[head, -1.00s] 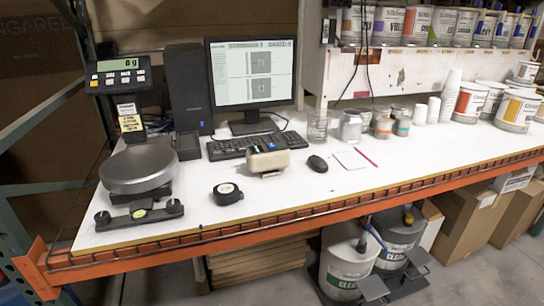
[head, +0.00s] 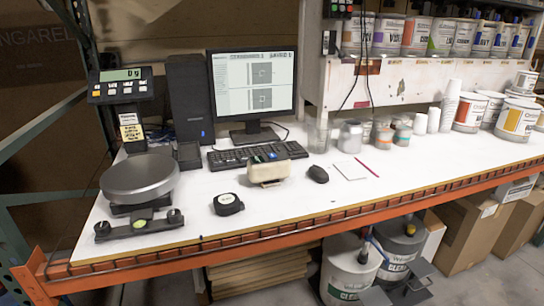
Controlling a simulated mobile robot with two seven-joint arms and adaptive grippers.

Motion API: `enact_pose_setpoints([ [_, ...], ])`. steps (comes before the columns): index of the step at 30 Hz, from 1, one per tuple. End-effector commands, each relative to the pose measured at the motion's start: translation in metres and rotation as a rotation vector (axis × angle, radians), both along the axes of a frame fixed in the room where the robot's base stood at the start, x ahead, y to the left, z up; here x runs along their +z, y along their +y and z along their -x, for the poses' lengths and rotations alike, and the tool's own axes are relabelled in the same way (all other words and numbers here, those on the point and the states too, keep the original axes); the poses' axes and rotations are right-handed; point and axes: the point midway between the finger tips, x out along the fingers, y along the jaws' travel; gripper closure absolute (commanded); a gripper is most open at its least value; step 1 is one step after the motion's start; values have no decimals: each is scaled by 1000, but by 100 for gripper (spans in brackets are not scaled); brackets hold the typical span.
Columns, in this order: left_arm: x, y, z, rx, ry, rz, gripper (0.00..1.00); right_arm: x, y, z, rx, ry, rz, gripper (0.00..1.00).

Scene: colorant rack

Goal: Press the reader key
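A black reader unit (head: 121,86) with a lit green display stands on a post at the left back of the workbench. A row of small keys, some orange or yellow and some pale, runs below its display. The display shows a short reading, too small to read with certainty. Below it is a scale with a round grey pan (head: 139,178), which looks empty. Neither my left nor my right gripper shows in the head view.
The white workbench (head: 215,258) holds a monitor (head: 253,82), keyboard (head: 245,156), beige block (head: 278,170), round black tape measure (head: 228,204) and mouse (head: 318,174). Cups and paint cans (head: 469,112) stand at the right. The front middle of the bench is mostly clear.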

Motion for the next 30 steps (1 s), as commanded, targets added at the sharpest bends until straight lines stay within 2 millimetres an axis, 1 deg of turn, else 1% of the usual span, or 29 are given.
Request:
enact_pose_setpoints([
  [4,0,0,0,0,0,0,41,0,0,0,0,1,0,100],
  [5,0,0,0,0,0,0,43,-1,0,0,0,1,0,100],
  [6,0,0,0,0,0,0,54,-1,0,0,0,2,1,100],
  [8,0,0,0,0,0,0,69,-1,0,1,0,2,1,100],
  [9,0,0,0,0,0,0,80,-1,0,1,0,3,1,100],
  [11,0,0,0,0,0,0,95,-2,0,1,0,3,0,100],
  [12,0,0,0,0,0,0,100,-2,0,1,0,3,0,100],
  [30,0,0,0,0,0,0,100,-2,0,1,0,3,0,100],
])
